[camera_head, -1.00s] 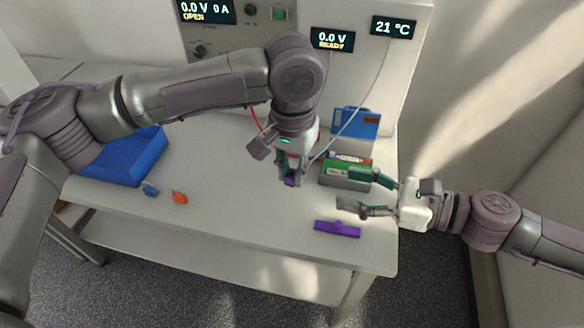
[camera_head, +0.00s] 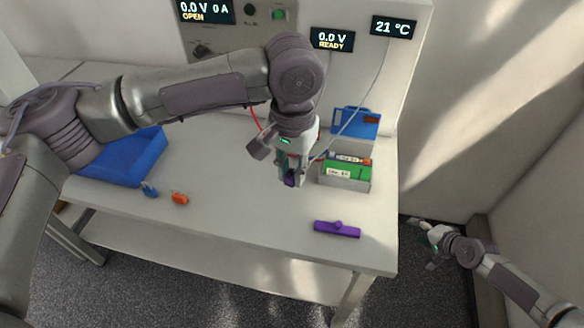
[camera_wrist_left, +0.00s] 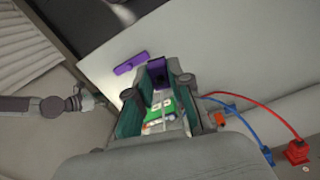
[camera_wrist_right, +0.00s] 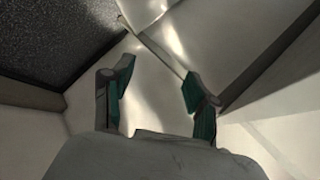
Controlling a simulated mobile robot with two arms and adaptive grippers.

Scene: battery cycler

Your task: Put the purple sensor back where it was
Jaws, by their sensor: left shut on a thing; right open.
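My left gripper (camera_head: 291,178) is shut on the small purple sensor (camera_head: 290,181), held above the middle of the table. A thin pale cable runs from it up toward the 21 °C display (camera_head: 393,27). In the left wrist view the purple sensor (camera_wrist_left: 158,73) shows between the finger ends. A separate purple bar with a small knob (camera_head: 337,229) lies on the table near the front right edge; it also shows in the left wrist view (camera_wrist_left: 131,63). My right gripper (camera_head: 421,243) is open and empty, off the table's right side; its spread fingers show in the right wrist view (camera_wrist_right: 160,75).
A grey holder (camera_head: 345,183) with a green battery (camera_head: 347,170) stands right of my left gripper. A blue tray (camera_head: 125,158), a blue clip (camera_head: 150,190) and an orange clip (camera_head: 180,198) are at left. The front middle of the table is clear.

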